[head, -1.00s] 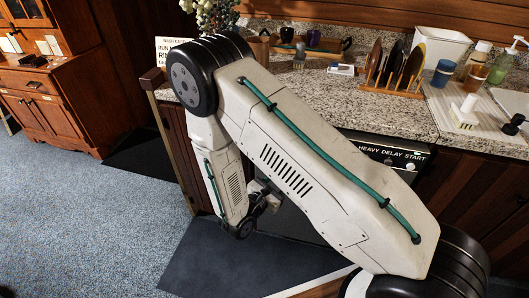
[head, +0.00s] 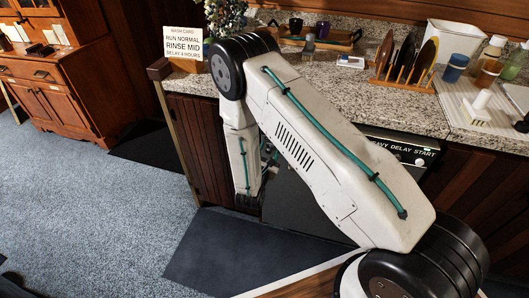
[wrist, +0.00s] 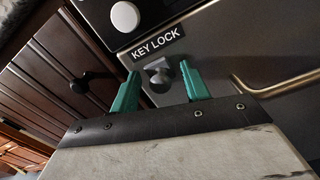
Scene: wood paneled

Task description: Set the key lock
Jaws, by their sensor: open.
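The key lock (wrist: 158,77) is a small dark knob below a "KEY LOCK" label on the dark appliance front in the wrist view. My gripper (wrist: 159,70) is open, with one green finger to the left of the knob and one to the right. Nothing is held. I cannot tell how far the fingertips are from the panel. In the head view, the dishwasher panel (head: 408,153) shows "HEAVY DELAY START"; my arm covers the rest of it, and the key lock and most of my gripper are hidden.
A round white knob (wrist: 124,16) is above the label, and a brass-coloured handle (wrist: 262,88) is to the right. The granite counter (head: 385,100) holds a plate rack (head: 405,82) and bottles. A card (head: 184,46) reads "RUN NORMAL, RINSE MID, DELAY 4 HOURS". Carpet (head: 90,215) is clear at left.

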